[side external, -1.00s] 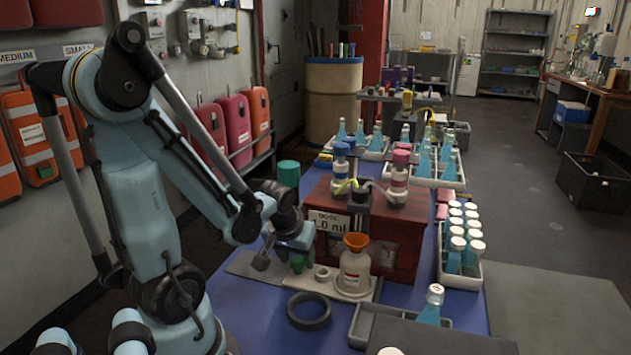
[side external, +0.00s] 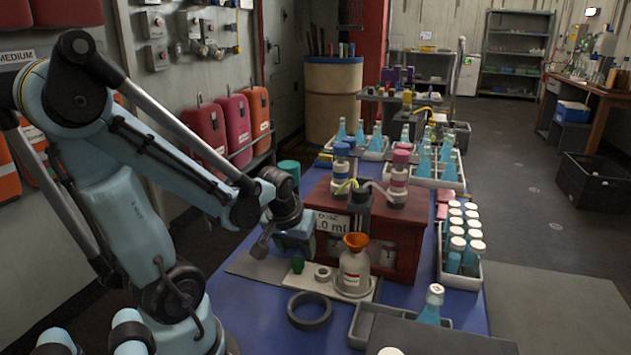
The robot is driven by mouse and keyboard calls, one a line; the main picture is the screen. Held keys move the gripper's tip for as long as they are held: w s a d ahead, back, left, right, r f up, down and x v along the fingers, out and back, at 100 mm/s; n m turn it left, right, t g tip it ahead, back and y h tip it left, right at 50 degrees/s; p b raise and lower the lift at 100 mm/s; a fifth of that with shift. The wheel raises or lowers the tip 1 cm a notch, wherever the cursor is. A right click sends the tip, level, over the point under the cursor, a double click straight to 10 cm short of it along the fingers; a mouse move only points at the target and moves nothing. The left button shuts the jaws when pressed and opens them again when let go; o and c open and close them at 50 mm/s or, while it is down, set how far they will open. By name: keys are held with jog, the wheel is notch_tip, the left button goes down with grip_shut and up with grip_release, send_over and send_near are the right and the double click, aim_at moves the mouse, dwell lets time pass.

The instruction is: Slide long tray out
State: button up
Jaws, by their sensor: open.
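A long pale tray (side external: 306,283) lies on the blue table top at the foot of a red box (side external: 400,238). On it stand a green stopper (side external: 297,264), a small pale ring (side external: 322,273) and a white-labelled bottle (side external: 354,270) with an orange funnel. Another long white tray (side external: 459,284), full of white-capped blue bottles, stands at the right table edge. I cannot tell which one the task means. My gripper (side external: 278,248) is open, above and left of the green stopper, in front of the red box's left side. It appears apart from both trays and partly hides the box's dose label.
A dark ring (side external: 309,311) lies on the table in front of the pale tray. A grey plate (side external: 258,266) lies below my gripper. A grey tray (side external: 365,325) with a blue bottle is at the front right. Trays of blue flasks (side external: 425,182) stand behind the box.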

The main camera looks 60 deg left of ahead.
jog(key=shift+r, duration=2.2)
jog(key=w+d+r+m+t+h, duration=0.1)
jog(key=d+m, duration=0.3)
jog(key=d, duration=0.4)
jog(key=w+d+r+m+t+h, duration=0.2)
jog(key=w+d+m+t, duration=0.1)
jog(key=d+m, duration=0.2)
jog(key=d, duration=0.2)
jog(key=shift+w+d+r, duration=0.15)
jog(key=shift+d+r, duration=0.25)
jog(key=shift+r, duration=0.1)
